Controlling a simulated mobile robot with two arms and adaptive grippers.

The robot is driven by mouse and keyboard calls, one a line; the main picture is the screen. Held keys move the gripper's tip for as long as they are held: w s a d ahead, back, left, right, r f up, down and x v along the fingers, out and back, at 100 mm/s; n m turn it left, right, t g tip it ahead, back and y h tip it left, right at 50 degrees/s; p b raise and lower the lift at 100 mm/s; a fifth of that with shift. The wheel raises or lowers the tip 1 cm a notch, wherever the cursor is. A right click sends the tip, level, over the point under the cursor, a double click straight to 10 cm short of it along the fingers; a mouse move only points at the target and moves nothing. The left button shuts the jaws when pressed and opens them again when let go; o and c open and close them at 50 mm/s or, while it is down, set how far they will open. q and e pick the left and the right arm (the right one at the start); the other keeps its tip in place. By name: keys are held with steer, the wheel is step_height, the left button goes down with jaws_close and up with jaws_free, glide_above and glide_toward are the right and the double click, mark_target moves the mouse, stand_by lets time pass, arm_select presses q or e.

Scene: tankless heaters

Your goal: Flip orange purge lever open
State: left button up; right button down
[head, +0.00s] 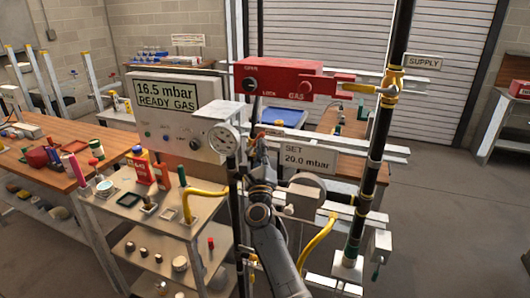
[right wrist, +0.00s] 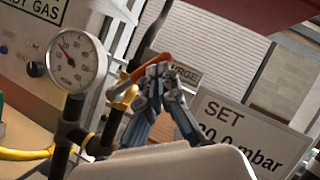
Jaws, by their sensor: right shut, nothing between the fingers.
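The orange purge lever (right wrist: 148,66) shows in the right wrist view as a short slanted bar beside the fingertips of my right gripper (right wrist: 160,72). A grey PURGE label (right wrist: 184,75) is partly hidden behind the fingers. The fingers are shut with nothing between them; they look very close to the lever, but I cannot tell whether they touch it. My left gripper is not in view.
A round pressure gauge (head: 222,140) stands left of the gripper, and it also shows in the right wrist view (right wrist: 77,60). The SET 20.0 mbar sign (head: 310,160) is close on the right. A red lockout box (head: 278,80) is above. A yellow-handled supply valve (head: 372,90) is at right.

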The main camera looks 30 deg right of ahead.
steer(key=shift+w+a+r+b, duration=0.3)
steer(key=shift+w+a+r, duration=0.15)
steer(key=shift+w+r, duration=0.2)
steer(key=shift+w+a+r+b, duration=0.25)
steer(key=shift+w+a+r, duration=0.15)
steer(key=shift+w+r, duration=0.25)
steer(key=shift+a, duration=0.15)
